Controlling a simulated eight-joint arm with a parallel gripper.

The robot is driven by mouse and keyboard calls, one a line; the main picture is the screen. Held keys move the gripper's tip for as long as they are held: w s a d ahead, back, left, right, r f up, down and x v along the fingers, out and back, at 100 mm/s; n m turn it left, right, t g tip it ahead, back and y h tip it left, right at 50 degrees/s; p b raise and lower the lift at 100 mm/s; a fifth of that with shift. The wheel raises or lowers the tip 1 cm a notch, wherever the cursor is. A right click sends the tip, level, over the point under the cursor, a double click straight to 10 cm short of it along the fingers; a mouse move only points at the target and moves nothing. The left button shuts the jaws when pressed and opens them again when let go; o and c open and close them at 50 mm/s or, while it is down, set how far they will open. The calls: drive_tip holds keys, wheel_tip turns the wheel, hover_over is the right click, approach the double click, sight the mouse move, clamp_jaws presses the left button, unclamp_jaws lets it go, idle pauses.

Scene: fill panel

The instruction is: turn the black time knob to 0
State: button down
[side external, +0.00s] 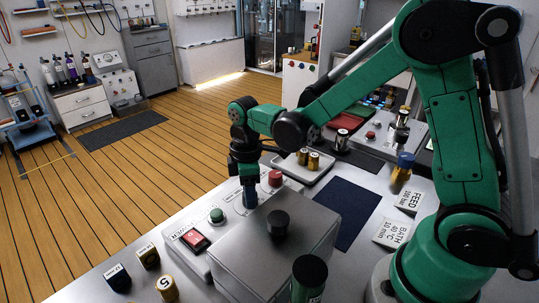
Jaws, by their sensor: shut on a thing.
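My gripper (250,197) points straight down over the sloped control panel (238,222), between a green button (217,215) and a red button (275,178). It is shut at the panel face on what appears to be the black time knob. The knob is hidden by the fingers, and its pointer and scale cannot be read from here.
A grey metal box (262,255) with a black top knob (278,222) stands close in front of the panel. A red rocker switch (194,239) is at the panel's left. A dark green cylinder (309,275) stands in front. A dark blue mat (345,212) lies bare at right.

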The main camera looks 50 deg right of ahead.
idle(0.3)
drive_tip(key=shift+c, duration=2.1)
unclamp_jaws()
drive_tip(key=shift+w+r, duration=0.1)
drive_tip(key=shift+r, duration=2.75)
drive_tip(key=shift+d, duration=0.1)
